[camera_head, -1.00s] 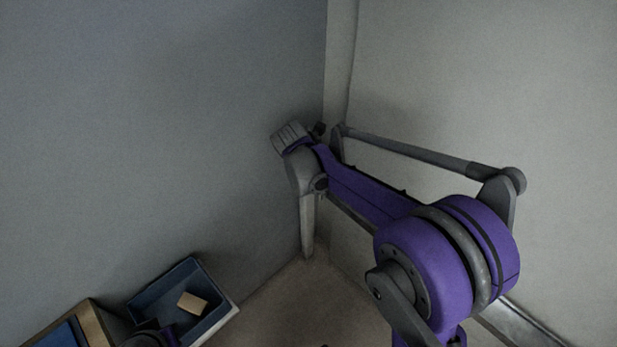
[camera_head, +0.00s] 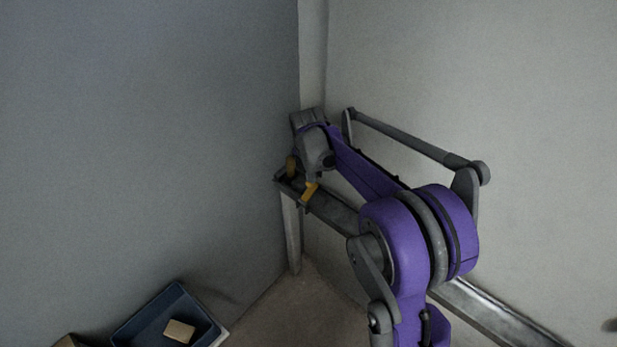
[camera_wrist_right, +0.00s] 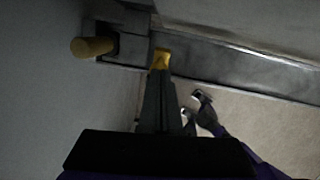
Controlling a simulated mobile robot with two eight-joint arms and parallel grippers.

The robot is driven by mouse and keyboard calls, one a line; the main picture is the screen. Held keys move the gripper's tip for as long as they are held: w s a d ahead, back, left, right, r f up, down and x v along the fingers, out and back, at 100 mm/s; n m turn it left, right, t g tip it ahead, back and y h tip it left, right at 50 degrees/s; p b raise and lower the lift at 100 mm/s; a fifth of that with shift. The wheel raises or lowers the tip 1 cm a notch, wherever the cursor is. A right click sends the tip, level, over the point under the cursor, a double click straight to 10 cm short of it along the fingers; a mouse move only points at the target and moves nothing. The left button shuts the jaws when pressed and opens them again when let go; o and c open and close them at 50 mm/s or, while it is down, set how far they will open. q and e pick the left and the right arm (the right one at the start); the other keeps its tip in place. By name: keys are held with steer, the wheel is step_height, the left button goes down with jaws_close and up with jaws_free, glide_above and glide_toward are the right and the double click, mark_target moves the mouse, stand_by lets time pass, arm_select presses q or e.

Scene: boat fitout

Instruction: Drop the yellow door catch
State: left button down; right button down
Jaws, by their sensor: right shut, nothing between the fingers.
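My right gripper (camera_head: 311,190) is in the corner, close to the end of a dark metal ledge, its fingers pointing down. In the right wrist view its fingers (camera_wrist_right: 160,62) are together, with a yellow tip and nothing seen between them. A stubby yellow-tan peg (camera_wrist_right: 92,47), which looks like the yellow door catch, juts from a dark grey block left of the fingertips, apart from them. It also shows in the head view (camera_head: 291,166), beside the gripper. My left gripper does not show clearly in any view.
The dark ledge (camera_head: 335,210) runs along the right wall. The grey-blue wall (camera_head: 150,130) is close on the left. A blue bin (camera_head: 135,325) with a tan block (camera_head: 179,331) in it stands at the lower left. The floor (camera_head: 300,315) between is clear.

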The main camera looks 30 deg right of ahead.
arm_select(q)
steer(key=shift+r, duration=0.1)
arm_select(e)
steer(key=shift+r, duration=0.15)
stand_by(0.4)
steer(key=shift+r+p, duration=0.5)
steer(key=shift+r, duration=0.15)
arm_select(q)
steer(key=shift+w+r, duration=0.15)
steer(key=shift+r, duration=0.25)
